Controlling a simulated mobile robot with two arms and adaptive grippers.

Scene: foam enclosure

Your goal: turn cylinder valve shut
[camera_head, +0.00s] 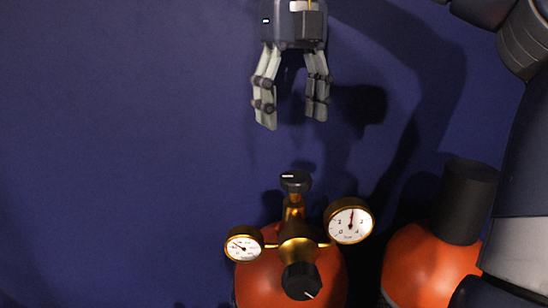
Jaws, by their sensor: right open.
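An orange gas cylinder (258,285) stands at the bottom middle of the head view, with a brass regulator on top. Its black valve knob (296,181) sits on top of the brass stem. A second, larger black knob (301,281) is at the front of the regulator. A gauge (244,244) is on the left and another gauge (349,221) on the right. My right gripper (291,118) points down above the valve knob in the picture. It is open and empty, with a clear gap between its fingertips and the knob. My left gripper is not in view.
A second orange cylinder (428,266) with a black cap (466,202) stands at the lower right, close to my own arm links. A dark blue surface (120,140) fills the background, and the left side is free.

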